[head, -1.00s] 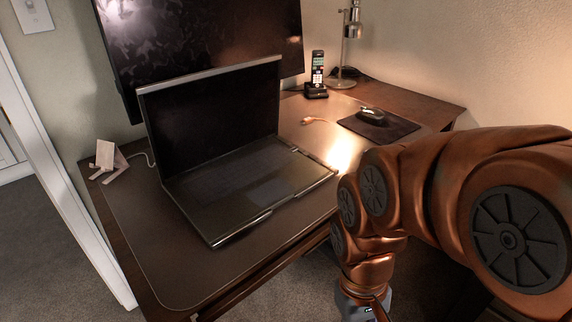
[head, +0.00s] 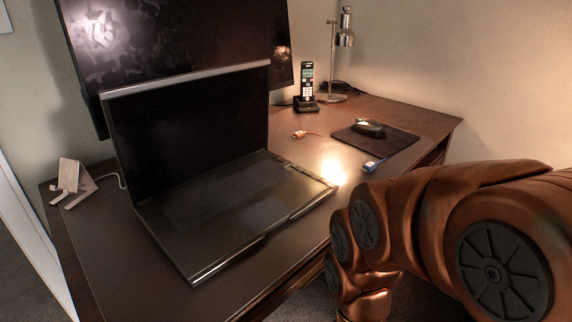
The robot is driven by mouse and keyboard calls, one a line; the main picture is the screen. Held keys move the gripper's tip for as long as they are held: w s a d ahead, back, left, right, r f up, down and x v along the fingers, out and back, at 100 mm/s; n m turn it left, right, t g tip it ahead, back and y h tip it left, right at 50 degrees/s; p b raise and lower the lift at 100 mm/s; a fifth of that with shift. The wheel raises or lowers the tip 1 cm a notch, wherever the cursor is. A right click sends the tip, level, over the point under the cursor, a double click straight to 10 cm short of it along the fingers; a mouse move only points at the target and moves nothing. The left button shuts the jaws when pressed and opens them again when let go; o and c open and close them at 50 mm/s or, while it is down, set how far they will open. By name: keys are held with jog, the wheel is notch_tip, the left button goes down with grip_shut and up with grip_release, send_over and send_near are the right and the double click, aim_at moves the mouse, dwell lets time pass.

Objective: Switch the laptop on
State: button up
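An open laptop (head: 215,215) stands on the desk blotter in the head view, left of the middle. Its screen (head: 190,130) is dark and tilted back, and its keyboard deck faces up. No lit indicator shows on it. My copper-coloured arm comes in from the right and bends down at the desk's front edge, right of the laptop. My gripper is below the bottom edge of the picture, so its fingers are hidden from view.
A large dark monitor (head: 250,50) stands behind the laptop. A mouse (head: 369,128) on a dark pad (head: 395,143), a small blue-and-white object (head: 374,165), a cordless phone (head: 306,85) and a lamp (head: 345,40) are at the right. A wooden stand (head: 72,185) is at the left.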

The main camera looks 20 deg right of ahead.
grip_shut()
dwell(1.2)
